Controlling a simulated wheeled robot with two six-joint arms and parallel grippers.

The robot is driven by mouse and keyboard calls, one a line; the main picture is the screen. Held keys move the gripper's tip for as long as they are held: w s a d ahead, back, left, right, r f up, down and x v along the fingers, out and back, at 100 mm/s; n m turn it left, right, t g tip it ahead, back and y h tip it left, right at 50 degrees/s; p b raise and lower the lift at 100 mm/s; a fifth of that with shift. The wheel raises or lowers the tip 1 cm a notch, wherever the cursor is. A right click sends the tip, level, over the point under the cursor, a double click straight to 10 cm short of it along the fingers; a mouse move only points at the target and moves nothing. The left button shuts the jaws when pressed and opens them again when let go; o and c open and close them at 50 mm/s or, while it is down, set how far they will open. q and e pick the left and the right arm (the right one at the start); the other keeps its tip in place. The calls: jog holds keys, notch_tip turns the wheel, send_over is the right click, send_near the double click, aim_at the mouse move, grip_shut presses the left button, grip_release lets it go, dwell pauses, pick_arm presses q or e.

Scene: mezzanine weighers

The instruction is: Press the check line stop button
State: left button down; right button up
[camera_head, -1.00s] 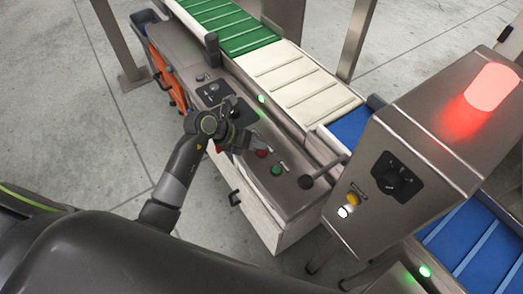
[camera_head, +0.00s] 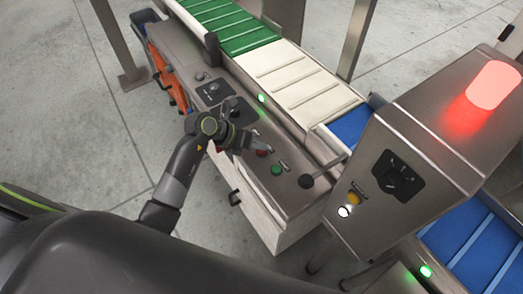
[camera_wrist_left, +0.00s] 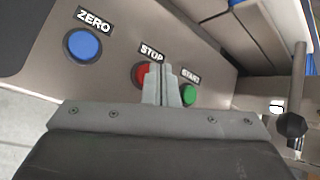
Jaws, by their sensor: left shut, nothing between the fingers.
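The red button (camera_wrist_left: 140,73) under the STOP label (camera_wrist_left: 151,53) shows in the left wrist view, partly hidden behind my fingers. In the head view the red button (camera_head: 262,153) sits on the sloped steel panel of the conveyor. My left gripper (camera_wrist_left: 158,70) is shut and empty. Its fingertips appear in front of the red button's right edge, between it and the green START button (camera_wrist_left: 190,94). In the head view my left gripper (camera_head: 262,145) is just above the red button. I cannot tell whether the tips touch it. My right gripper is out of view.
A blue ZERO button (camera_wrist_left: 83,46) is left of STOP. A steel cabinet (camera_head: 405,150) with a lit red lamp (camera_head: 491,86) stands farther right. A belt with green slats (camera_head: 228,30) runs behind the panel.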

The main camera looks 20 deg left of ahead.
aim_at(258, 152)
pick_arm(q)
jog(key=shift+f, duration=0.5)
dwell(0.8)
jog(key=shift+r+p, duration=0.55)
jog(key=shift+r, duration=0.3)
jog(key=shift+r, duration=0.1)
notch_tip(258, 152, up, 5)
jog(key=p, duration=0.4)
jog(key=shift+p, duration=0.4)
